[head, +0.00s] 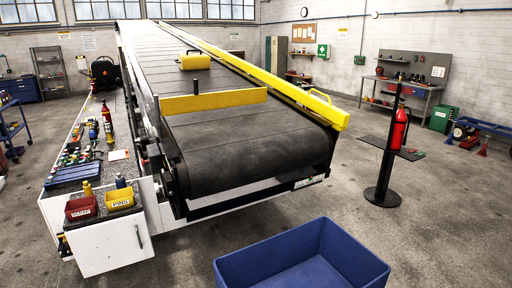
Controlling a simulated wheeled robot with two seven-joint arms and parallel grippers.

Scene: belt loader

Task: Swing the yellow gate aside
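The yellow gate (225,101) is a flat bar standing on edge over the lower end of the black conveyor belt (245,140). Its left end is by a dark upright post (157,108) at the belt's left side. Its right end stops over the belt, short of the yellow side rail (290,88). A short dark upright piece (196,86) rises from the gate. Neither of my grippers is in view.
A yellow block with a handle (195,62) lies farther up the belt. A blue bin (300,262) stands in front. A cluttered counter (130,180) runs along the left. A stand with a red extinguisher (399,128) is at right. Open floor lies between.

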